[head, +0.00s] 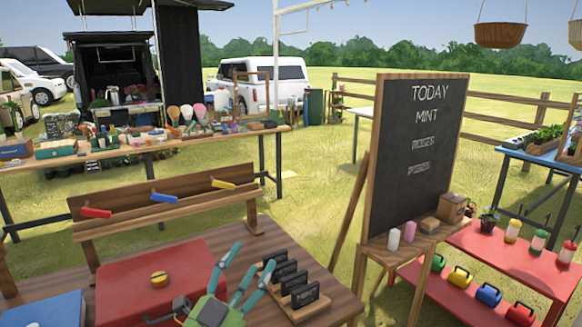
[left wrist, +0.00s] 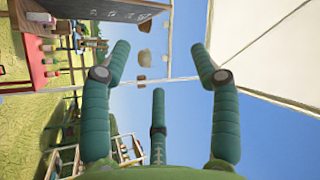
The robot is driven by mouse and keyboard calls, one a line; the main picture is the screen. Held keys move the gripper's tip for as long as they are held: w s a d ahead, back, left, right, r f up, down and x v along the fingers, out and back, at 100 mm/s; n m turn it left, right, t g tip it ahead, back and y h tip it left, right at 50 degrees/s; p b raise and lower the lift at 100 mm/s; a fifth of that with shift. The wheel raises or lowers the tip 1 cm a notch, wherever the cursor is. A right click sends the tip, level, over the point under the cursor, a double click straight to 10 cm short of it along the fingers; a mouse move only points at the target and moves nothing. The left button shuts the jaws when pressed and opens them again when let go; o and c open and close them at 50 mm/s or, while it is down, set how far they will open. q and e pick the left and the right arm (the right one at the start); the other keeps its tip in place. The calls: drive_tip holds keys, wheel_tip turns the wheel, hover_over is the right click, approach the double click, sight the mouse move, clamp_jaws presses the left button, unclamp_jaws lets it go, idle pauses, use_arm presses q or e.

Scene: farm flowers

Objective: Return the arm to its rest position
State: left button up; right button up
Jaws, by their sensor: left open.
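My left gripper (head: 250,260) shows at the bottom centre of the head view, green with teal fingers. It is above the wooden table (head: 215,255), between a red case (head: 135,275) and a rack of small black signs (head: 290,283). In the left wrist view the left gripper (left wrist: 160,55) has its fingers spread apart, with nothing between them. Beyond the fingers are a white canopy and sky. My right gripper is not in view.
A chalkboard (head: 415,150) stands right of the table, with candles (head: 394,238) on its ledge. A wooden rail with coloured clips (head: 165,197) edges the table's far side. A red shelf (head: 510,258) is at the right. Open grass lies beyond.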

use_arm(q)
drive_tip(key=s+a+f+n+g+y, duration=0.3)
drive_tip(key=a+f+n, duration=0.1)
drive_tip(key=f, duration=0.3)
drive_tip(key=s+a+f+n+g+y, duration=0.2)
drive_tip(key=s+a+f+n+y, duration=0.15)
drive_tip(key=f, duration=0.45)
drive_tip(key=s+a+f+n+g+y, duration=0.2)
drive_tip(key=a+f+n+g+y, duration=0.1)
drive_tip(key=f, duration=0.4)
drive_tip(key=s+a+f+n+g, duration=0.1)
drive_tip(key=s+f+g, duration=0.35)
drive_tip(key=s, duration=0.45)
drive_tip(key=s+a+f+n+g, duration=0.1)
drive_tip(key=s+f+g, duration=0.4)
drive_tip(key=s, duration=0.4)
wheel_tip(320, 180, down, 23)
drive_tip(key=s, duration=0.2)
drive_tip(key=s+a+f+g, duration=0.1)
drive_tip(key=s+a+f, duration=0.1)
drive_tip(key=s+f, duration=1.3)
drive_tip(key=shift+s+a+f, duration=0.25)
drive_tip(key=shift+s, duration=0.45)
drive_tip(key=shift+g, duration=0.25)
